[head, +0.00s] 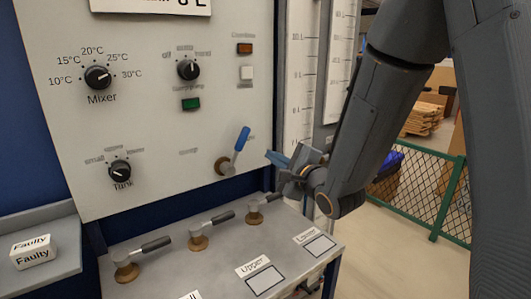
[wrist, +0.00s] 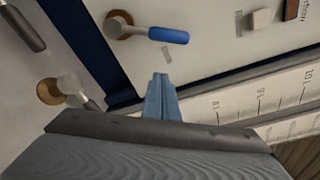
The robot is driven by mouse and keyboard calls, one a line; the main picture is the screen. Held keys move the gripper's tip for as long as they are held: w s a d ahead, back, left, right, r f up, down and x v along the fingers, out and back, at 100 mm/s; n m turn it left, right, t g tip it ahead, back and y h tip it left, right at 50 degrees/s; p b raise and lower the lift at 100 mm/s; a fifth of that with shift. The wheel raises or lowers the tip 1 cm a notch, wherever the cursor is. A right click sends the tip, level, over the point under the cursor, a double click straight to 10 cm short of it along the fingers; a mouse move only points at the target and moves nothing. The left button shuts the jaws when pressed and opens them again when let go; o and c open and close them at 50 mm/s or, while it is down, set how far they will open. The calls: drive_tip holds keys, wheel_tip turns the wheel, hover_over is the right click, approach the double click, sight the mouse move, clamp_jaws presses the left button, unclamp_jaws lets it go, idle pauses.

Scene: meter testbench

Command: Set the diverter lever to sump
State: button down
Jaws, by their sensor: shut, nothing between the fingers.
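The diverter lever is most likely the blue-handled lever (head: 242,138) low on the right of the panel, on a brass-coloured pivot. Its handle points up and slightly right in the head view. In the wrist view the lever (wrist: 168,36) lies at the top, its pivot at the left end. The label beside it is too blurred to read. My gripper (head: 270,155) has blue fingers. They are shut and empty, just right of the lever and apart from it. In the wrist view the closed fingertips (wrist: 160,77) sit below the blue handle with a visible gap.
Several grey-handled valves stand on the ledge below, including one (head: 257,213) under my gripper. The Tunk knob (head: 120,172) and Mixer knob (head: 97,77) are to the left. Graduated scales (head: 303,80) stand right of the panel. A "Faulty" block (head: 33,250) rests on the left shelf.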

sight(236, 151)
drive_tip(key=w+a+p, duration=0.1)
drive_tip(key=a, duration=0.1)
drive_tip(key=w+a+r+p, duration=0.1)
drive_tip(key=w+a, duration=0.1)
drive_tip(key=w+a+p, duration=0.1)
drive_tip(key=w+a, duration=0.1)
drive_tip(key=shift+w+a+r+p, duration=0.1)
drive_tip(key=shift+a+r+p, duration=0.1)
drive_tip(key=shift+p, duration=0.1)
idle(0.4)
